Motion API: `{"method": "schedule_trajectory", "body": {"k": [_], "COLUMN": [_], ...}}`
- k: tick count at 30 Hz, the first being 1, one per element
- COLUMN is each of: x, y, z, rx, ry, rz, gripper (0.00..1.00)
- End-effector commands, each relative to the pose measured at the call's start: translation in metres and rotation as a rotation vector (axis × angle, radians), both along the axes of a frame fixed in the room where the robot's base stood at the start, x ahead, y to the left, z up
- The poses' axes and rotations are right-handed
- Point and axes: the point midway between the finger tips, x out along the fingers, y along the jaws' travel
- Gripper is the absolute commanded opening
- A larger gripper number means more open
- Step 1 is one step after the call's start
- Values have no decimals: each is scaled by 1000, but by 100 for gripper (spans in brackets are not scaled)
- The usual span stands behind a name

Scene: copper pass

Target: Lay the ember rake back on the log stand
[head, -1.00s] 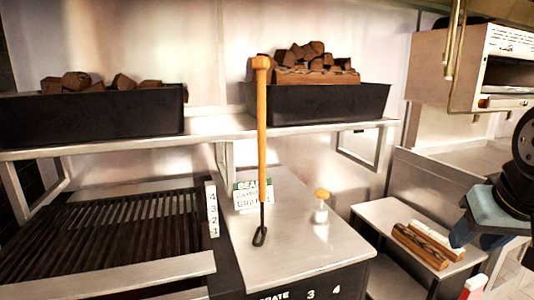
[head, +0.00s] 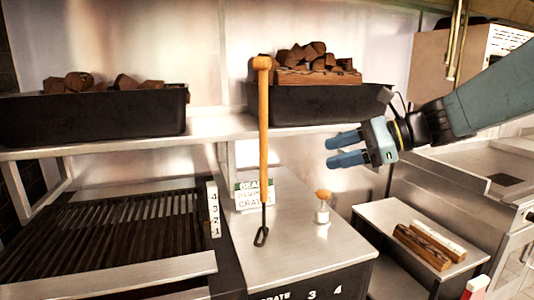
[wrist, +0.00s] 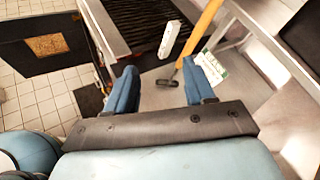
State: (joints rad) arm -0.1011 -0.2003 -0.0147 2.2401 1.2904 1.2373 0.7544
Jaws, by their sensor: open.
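The ember rake (head: 263,130) stands nearly upright in the head view, with a long wooden handle, a T-shaped top and a dark metal loop low over the steel counter. It crosses in front of the upper shelf; I cannot tell whether it leans on it. Two split logs (head: 422,247), which look like the log stand, lie side by side on a low steel table at right. My gripper (head: 330,150) is open and empty, right of the rake handle and apart from it, fingers pointing left. The wrist view shows the rake (wrist: 203,28) beyond the fingers (wrist: 160,68).
A steel shelf (head: 210,133) holds two black bins (head: 325,105) of wood chunks. A slatted grill (head: 100,235) is at left. A small wood-topped shaker (head: 322,212) and a green-and-white sign (head: 250,193) stand on the counter (head: 290,255) near the rake.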

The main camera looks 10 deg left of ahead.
Motion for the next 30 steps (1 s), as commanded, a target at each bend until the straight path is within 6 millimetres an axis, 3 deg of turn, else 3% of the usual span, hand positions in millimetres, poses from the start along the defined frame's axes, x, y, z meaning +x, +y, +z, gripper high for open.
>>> {"method": "schedule_trajectory", "body": {"k": [3,9,14,24,30], "x": [34,72,83,91,95], "y": [18,30,37,91,113], "z": [17,37,42,42,42], "rx": [179,380,433,435,434], "ry": [163,335,379,382,381], "rz": [-61,-119,-131,-130,-132], "gripper": [54,54,54,54,54]}}
